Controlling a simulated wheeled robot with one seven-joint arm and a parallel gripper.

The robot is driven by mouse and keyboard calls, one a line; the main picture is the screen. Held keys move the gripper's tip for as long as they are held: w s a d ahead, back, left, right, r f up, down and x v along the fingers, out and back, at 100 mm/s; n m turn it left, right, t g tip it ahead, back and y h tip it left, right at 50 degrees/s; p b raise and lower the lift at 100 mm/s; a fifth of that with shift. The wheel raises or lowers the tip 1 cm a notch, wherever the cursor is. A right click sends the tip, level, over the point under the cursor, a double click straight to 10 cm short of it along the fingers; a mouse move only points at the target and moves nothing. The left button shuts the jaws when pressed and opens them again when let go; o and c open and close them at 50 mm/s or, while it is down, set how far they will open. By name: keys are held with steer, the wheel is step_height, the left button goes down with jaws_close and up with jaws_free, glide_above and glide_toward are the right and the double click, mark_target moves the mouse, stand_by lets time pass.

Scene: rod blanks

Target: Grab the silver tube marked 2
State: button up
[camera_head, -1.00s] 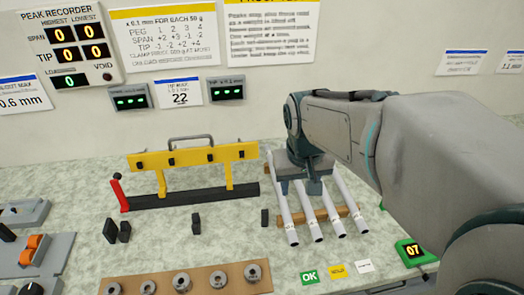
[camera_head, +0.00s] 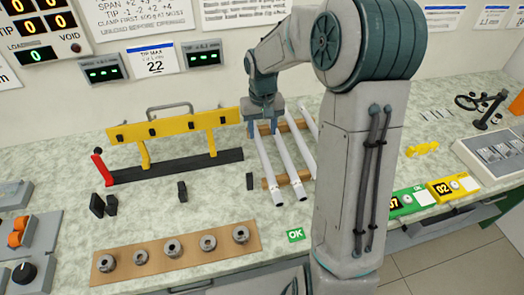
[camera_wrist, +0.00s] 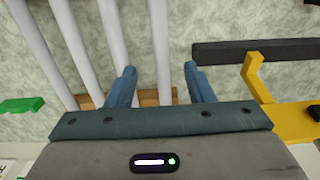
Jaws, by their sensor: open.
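Several silver-white tubes lie side by side across a wooden rack (camera_head: 270,183). In the head view, the leftmost tube (camera_head: 268,170) and the one to its right (camera_head: 290,168) show well; my arm partly covers those farther right. Marks near their front ends are too small to read, so I cannot tell which is 2. My gripper (camera_head: 263,132) is open and empty over the far end of the leftmost tube. In the wrist view, that tube (camera_wrist: 158,45) runs between the open fingers (camera_wrist: 159,68), with clearance on both sides. I cannot tell the fingers' height over it.
A yellow frame on a black bar (camera_head: 180,172) stands left of the tubes. A small black block (camera_head: 249,181) stands close to the leftmost tube. A wooden board (camera_head: 175,256) with metal rings lies in front. Green and yellow number boxes (camera_head: 455,187) are at right.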

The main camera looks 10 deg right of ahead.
mark_target(262, 149)
step_height(262, 149, down, 8)
steer(key=shift+w+f+p, duration=0.1)
steer(key=shift+w+p, duration=0.05)
steer(key=shift+p, duration=0.15)
jaws_close()
